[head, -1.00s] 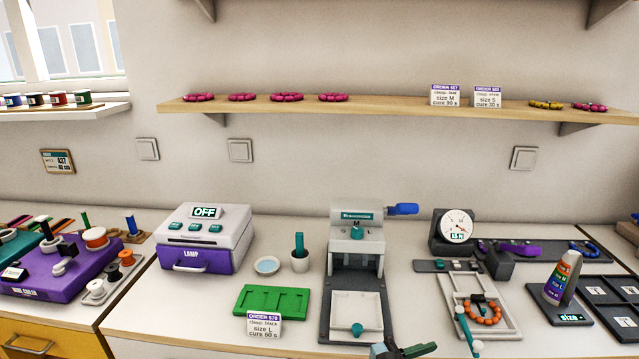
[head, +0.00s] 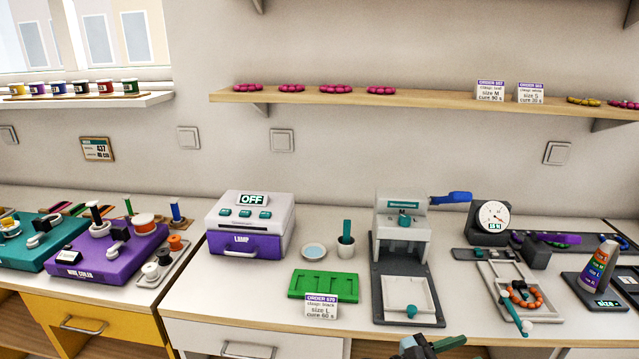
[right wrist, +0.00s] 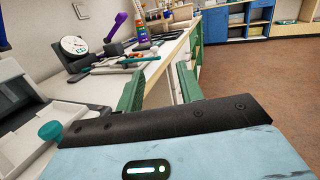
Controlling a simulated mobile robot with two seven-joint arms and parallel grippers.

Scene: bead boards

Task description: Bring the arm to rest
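My right gripper (head: 448,344) shows at the bottom edge of the head view, in front of the bench and just below the grey press (head: 402,245). In the right wrist view its two green fingers (right wrist: 158,80) stand apart with nothing between them. The press's teal knob (right wrist: 50,131) is close to the left of the gripper there. My left gripper is in neither current view.
The bench holds a purple lamp box (head: 250,224) reading OFF, a green tray (head: 323,284), a pale tray (head: 488,276) with orange beads, a dial gauge (head: 489,221) and a bottle (head: 599,265). Open floor (right wrist: 265,85) lies right of the bench.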

